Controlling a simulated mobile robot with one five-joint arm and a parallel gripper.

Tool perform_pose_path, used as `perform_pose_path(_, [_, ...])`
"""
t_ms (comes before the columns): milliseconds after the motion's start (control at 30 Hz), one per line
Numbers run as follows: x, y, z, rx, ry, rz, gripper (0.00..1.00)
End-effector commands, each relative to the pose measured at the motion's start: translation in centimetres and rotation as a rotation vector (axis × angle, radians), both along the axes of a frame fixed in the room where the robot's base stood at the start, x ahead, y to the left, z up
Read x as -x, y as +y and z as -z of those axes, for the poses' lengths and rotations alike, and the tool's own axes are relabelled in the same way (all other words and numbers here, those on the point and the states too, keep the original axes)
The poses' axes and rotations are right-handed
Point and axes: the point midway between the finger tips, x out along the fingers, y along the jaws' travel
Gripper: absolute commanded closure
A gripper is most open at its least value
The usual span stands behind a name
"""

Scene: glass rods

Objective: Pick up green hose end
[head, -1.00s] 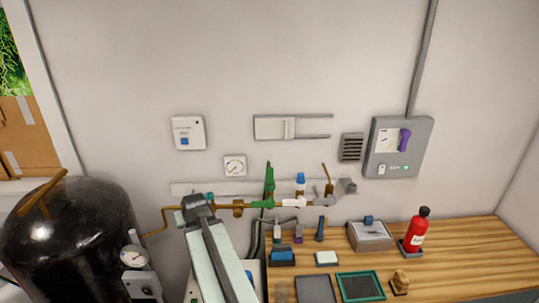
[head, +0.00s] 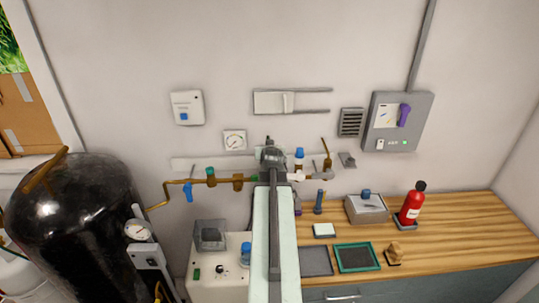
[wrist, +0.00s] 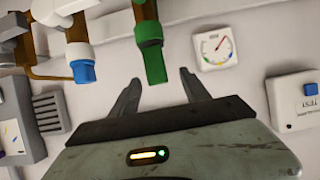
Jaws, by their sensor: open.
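No green hose end can be made out for certain now; my arm covers the bench's left end, where hoses hung earlier. My gripper (wrist: 160,78) is open and empty in the wrist view. A green handle-like part (wrist: 151,58), brown at its upper end, lies just beyond the fingertips and roughly between them; I see no contact. In the head view my gripper (head: 272,152) is raised in front of the wall pipe, hiding this green part. A purple-marked hose end (head: 298,208) shows just right of my arm.
The brass wall pipe (head: 225,181) has a blue lever (head: 188,191) and a blue-topped fitting (head: 299,155). A black tank (head: 70,225) stands left. The bench holds trays (head: 358,257), a grey box (head: 366,207) and a red extinguisher (head: 412,203). The bench's right end is clear.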

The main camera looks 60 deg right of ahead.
Motion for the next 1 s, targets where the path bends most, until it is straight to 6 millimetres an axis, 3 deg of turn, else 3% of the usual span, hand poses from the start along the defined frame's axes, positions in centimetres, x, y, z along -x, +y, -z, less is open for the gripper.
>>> perform_pose_path(133, [-1.0,-2.1,2.1,0.0,0.0,0.0,0.45])
perform_pose_path(233, [-1.9,-3.3,2.6,0.0,0.0,-0.001,0.45])
perform_pose_path(467, [-2.1,-3.4,2.4,-0.001,0.001,-0.001,0.45])
perform_pose_path(667, [-2.1,-3.3,2.4,-0.001,0.001,-0.002,0.98])
perform_pose_path(1000, [-2.1,-3.3,2.2,-0.001,0.001,-0.002,1.0])
